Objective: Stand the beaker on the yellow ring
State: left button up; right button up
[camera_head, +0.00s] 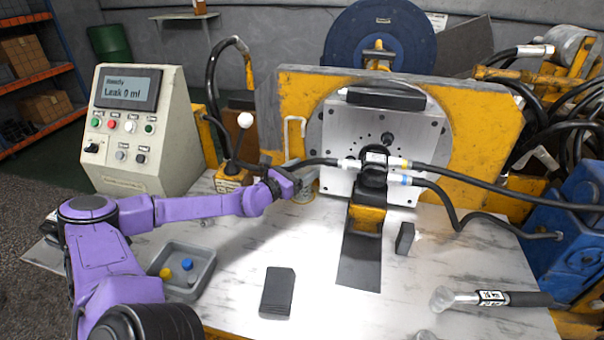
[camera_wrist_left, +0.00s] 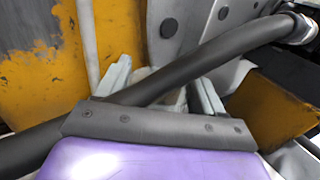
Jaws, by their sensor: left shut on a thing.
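My left gripper (camera_head: 300,180) reaches in from the left to just in front of the silver motor plate. Its fingers, one on each side of a pale, clear thing that looks like the beaker (camera_wrist_left: 172,98), are shut on it in the left wrist view (camera_wrist_left: 165,90). A black hose crosses in front and hides much of it. In the head view the beaker is a small pale shape, mostly hidden by the gripper. A bit of yellow, likely the yellow ring (camera_head: 304,198), shows just below the gripper. I cannot tell whether the beaker touches it. My right gripper is not in view.
Black hoses (camera_head: 480,185) run from the motor fitting (camera_head: 374,165) to the right; one passes close by my left gripper. A grey tray (camera_head: 205,278) with small caps, a dark block (camera_head: 277,292) and a wrench (camera_head: 490,298) lie on the table. The table's front middle is mostly clear.

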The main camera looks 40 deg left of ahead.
pick_arm(q)
jog(key=o, duration=1.2)
jog(key=shift+f, duration=0.1)
jog(key=shift+s+r, duration=0.2)
jog(key=shift+s, duration=0.05)
jog(key=s, duration=0.3)
jog(key=s+p, duration=0.1)
jog(key=s, duration=0.6)
jog(key=shift+s+a+f, duration=0.15)
jog(key=shift+a, duration=0.1)
jog(key=shift+s, duration=0.65)
